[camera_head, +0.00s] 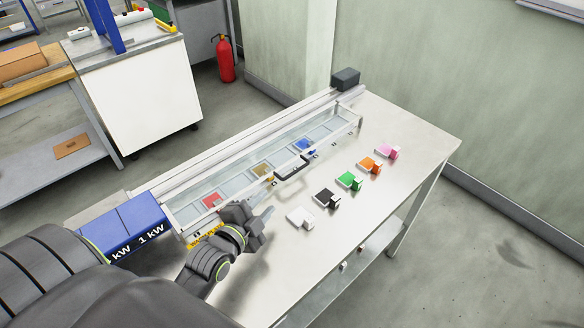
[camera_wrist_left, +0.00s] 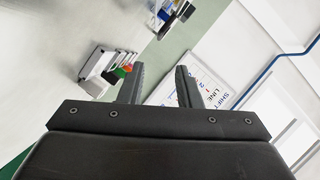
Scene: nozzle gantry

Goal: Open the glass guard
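The glass guard (camera_head: 232,183) is a long clear panel with a pale frame along the gantry on the steel table. It appears to be down, covering the bed. Its black handle (camera_head: 291,168) is at the middle of its front edge. Red, yellow and blue squares show through the glass. My left gripper (camera_head: 266,213) is in front of the guard's near left part, left of and apart from the handle. In the left wrist view its two fingers (camera_wrist_left: 158,84) are spread with nothing between them. My right gripper is not in view.
Several coloured nozzle-like blocks stand in a row on the steel table: white (camera_head: 300,217), black (camera_head: 326,198), green (camera_head: 349,181), orange (camera_head: 369,166) and pink (camera_head: 387,152). A blue 1 kW box (camera_head: 135,222) sits at the gantry's left end. The table's right part is clear.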

